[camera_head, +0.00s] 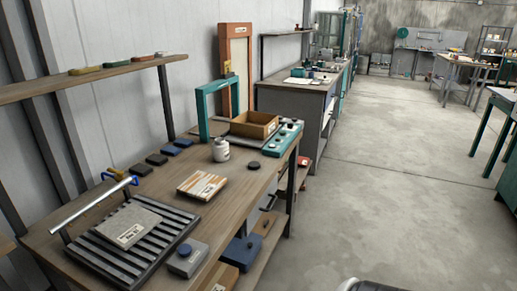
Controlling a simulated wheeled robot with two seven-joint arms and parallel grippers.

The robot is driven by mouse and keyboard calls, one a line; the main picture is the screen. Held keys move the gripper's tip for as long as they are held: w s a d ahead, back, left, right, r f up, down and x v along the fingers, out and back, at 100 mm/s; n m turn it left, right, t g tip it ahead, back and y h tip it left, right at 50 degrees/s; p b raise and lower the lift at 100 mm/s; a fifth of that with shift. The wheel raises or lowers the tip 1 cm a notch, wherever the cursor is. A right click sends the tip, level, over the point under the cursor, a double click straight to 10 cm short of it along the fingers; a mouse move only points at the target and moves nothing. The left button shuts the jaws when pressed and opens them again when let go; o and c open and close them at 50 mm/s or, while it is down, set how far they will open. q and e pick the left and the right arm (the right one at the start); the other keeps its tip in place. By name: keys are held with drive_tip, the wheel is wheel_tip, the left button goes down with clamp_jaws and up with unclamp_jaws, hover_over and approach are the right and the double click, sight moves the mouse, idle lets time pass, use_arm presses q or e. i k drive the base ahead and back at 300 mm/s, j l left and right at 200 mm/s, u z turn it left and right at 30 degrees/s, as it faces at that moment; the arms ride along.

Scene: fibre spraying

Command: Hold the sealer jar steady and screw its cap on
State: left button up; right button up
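A small white jar (221,151) stands upright on the wooden workbench (150,198), near its middle. It has a label, and its top looks narrower than its body; the details are too small to read. A flat dark round disc (254,165), which looks like the cap, lies on the bench to the right of the jar and apart from it. Neither of my grippers shows in the head view, so nothing is seen touching the jar or the disc.
A striped wooden panel (202,185) lies in front of the jar. A slatted rack with a grey slab (128,226) and a metal bar fills the near end. An open wooden box (254,125) and teal frame (217,106) stand behind. Floor to the right is clear.

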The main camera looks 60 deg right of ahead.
sight(221, 148)
drive_tip(key=z, duration=1.5)
